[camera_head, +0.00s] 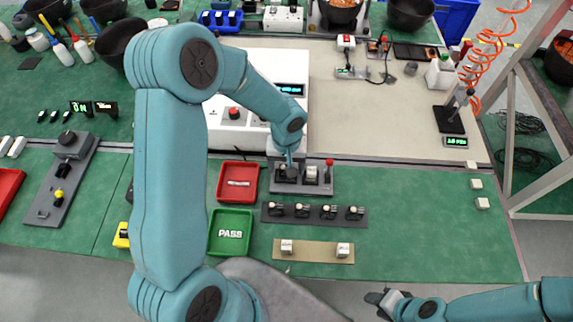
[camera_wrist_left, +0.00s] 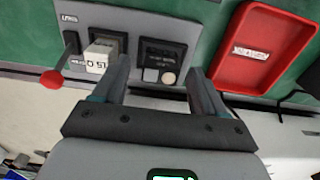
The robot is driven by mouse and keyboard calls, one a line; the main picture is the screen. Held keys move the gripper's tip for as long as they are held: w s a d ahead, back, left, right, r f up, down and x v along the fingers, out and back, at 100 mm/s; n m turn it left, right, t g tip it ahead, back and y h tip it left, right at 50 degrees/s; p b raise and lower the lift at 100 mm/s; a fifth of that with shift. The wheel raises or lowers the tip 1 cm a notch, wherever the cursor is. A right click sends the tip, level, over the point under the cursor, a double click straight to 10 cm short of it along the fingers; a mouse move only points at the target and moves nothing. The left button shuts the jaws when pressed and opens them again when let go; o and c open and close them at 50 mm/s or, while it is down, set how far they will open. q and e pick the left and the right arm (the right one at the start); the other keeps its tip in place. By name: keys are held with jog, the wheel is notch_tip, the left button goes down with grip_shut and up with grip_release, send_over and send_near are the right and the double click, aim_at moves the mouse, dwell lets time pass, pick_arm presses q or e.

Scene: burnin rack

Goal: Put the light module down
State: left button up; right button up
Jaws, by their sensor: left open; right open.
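A grey test fixture (camera_head: 322,189) with two nests and a red-knobbed lever stands on the green bench; it also shows in the left wrist view (camera_wrist_left: 72,12). A white labelled block (camera_wrist_left: 98,56) sits in the nest beside the lever. A dark module with a pale disc (camera_wrist_left: 160,62) sits in the other nest. I cannot tell which is the light module. My left gripper (camera_head: 290,166) is open above the fixture; in the left wrist view its fingers (camera_wrist_left: 160,82) stand apart around the dark module's nest, gripping nothing visible. My right gripper (camera_head: 384,300) is open and empty at the bottom edge.
A red tray (camera_head: 222,193) and a green PASS tray (camera_head: 214,246) lie left of the fixture. A dark strip (camera_head: 315,222) holds several modules; a tan strip (camera_head: 314,252) bears two white blocks. A white machine (camera_head: 218,134) stands behind. The bench to the right is mostly clear.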

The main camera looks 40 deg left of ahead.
pick_arm(q)
notch_tip(320, 180, up, 11)
jog(key=p, duration=0.3)
jog(key=shift+s+f, duration=0.15)
jog(key=shift+f, duration=0.05)
